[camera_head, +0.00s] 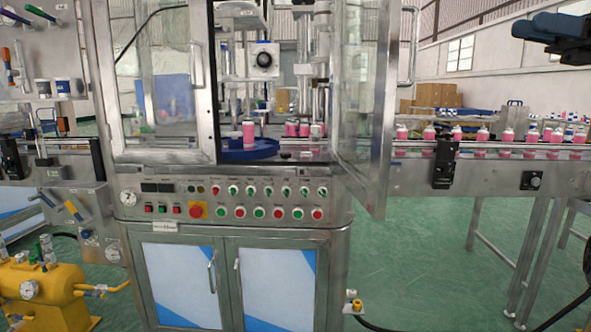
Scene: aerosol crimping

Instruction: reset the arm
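A dark blue and black piece that looks like the end of my arm, my gripper (545,38), juts in from the top right corner. It is in the air, above and apart from the conveyor (462,172). Its fingers are too dark and cut off to tell whether they are open or shut. I see nothing clearly held in it. The steel crimping machine (232,235) stands at the left and centre, with its right glass door (368,110) swung open. A pink can (249,134) stands upright on the blue turntable (268,150) inside, with several more behind.
Several pink cans with white tops (456,133) line the conveyor on the right. The open door projects toward me beside the conveyor. A yellow tank (50,297) stands at the lower left. The green floor (420,265) under the conveyor is mostly clear, apart from its legs and a black hose.

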